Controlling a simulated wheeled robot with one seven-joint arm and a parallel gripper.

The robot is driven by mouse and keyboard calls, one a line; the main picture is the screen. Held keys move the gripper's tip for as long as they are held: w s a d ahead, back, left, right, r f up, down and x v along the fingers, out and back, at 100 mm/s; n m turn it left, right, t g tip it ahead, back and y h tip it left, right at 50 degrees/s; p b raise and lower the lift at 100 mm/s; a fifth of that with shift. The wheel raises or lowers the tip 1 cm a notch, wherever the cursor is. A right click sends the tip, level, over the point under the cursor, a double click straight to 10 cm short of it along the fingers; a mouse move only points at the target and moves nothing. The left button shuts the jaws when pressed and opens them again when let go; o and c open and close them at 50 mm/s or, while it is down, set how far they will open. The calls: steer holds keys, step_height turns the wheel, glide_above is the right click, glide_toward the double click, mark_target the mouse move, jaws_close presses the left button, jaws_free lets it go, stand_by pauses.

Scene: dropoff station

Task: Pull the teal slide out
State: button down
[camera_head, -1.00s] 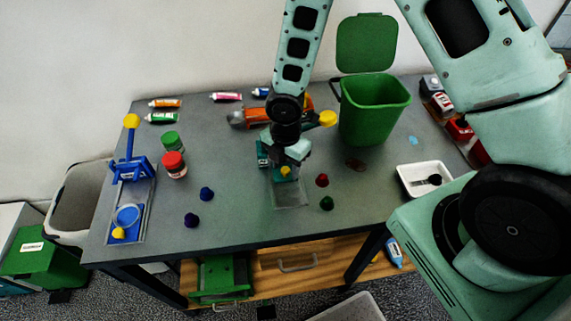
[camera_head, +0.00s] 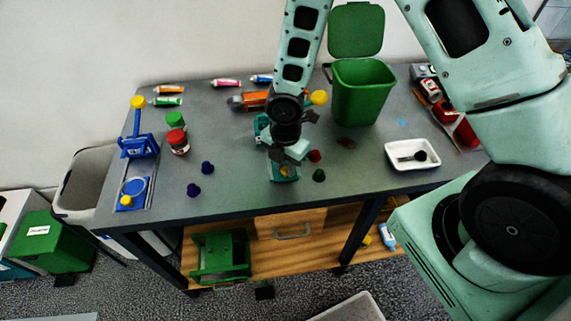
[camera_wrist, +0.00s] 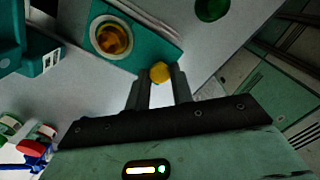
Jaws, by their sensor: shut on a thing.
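The teal slide (camera_head: 280,174) lies flat on the table and reaches toward the front edge from a teal block (camera_head: 262,128). In the wrist view the slide (camera_wrist: 150,46) has a round cup holding something amber, and a yellow knob (camera_wrist: 160,71) at its end. My gripper (camera_wrist: 160,85) is shut on the yellow knob, one finger on each side. In the head view my gripper (camera_head: 289,163) is over the slide and my wrist hides part of it. The teal block (camera_wrist: 35,60) also shows at the wrist view's left.
A red cone (camera_head: 314,156) and a green cone (camera_head: 319,175) stand just right of the slide. A white tray (camera_head: 390,161) and green bin (camera_head: 362,95) are at right. The table's front edge is near.

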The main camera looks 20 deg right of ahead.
steer(key=shift+s+a, duration=0.1)
steer(key=shift+s, duration=0.15)
steer(key=c, duration=1.2)
jaws_free()
steer(key=shift+s, duration=0.1)
steer(key=shift+r, duration=0.25)
step_height(320, 180, up, 17)
steer(key=p, duration=0.1)
